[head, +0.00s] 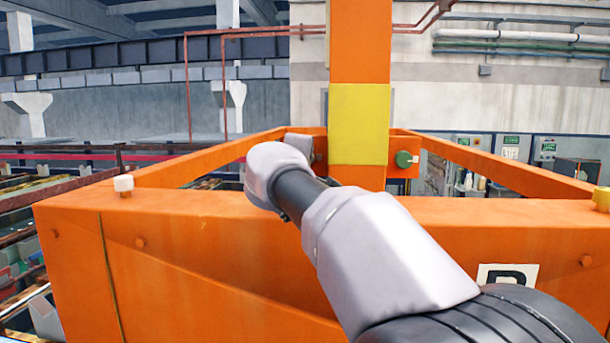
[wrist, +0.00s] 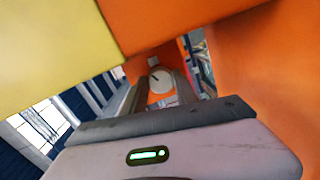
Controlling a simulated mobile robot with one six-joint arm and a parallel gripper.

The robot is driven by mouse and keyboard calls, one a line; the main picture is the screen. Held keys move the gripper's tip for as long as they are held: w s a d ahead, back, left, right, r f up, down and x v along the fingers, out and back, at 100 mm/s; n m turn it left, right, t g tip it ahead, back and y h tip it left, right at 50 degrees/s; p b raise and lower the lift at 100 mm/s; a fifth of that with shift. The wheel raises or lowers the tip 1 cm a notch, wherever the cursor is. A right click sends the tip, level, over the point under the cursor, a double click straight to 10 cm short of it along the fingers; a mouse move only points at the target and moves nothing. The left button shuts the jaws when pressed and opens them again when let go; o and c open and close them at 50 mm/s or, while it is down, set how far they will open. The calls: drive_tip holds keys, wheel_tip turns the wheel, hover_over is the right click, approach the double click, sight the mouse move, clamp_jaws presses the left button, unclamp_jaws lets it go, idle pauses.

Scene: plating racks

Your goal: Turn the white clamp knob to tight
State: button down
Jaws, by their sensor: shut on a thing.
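The white clamp knob (wrist: 160,81) shows in the wrist view as a round, pale knob with a short dark mark, on an orange face. My gripper (wrist: 159,88) is shut on it, with one finger on each side. In the head view my grey arm reaches forward to the left of the orange and yellow post (head: 358,124). There my arm hides the fingers and the held knob.
A green knob (head: 403,159) sits on the post's right side. A white knob (head: 123,184) and a yellow knob (head: 602,197) stand on the orange frame (head: 190,230). The post and orange beams are close around my gripper.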

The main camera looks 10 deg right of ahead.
drive_tip(key=m+b, duration=0.3)
drive_tip(key=shift+m, duration=0.4)
drive_tip(key=shift+y, duration=0.3)
drive_tip(key=shift+r+m, duration=0.1)
drive_tip(key=shift+m, duration=0.3)
drive_tip(key=c, duration=0.9)
unclamp_jaws()
drive_tip(key=shift+w+b, duration=0.1)
drive_tip(key=shift+b, duration=0.2)
drive_tip(key=shift+c, duration=0.2)
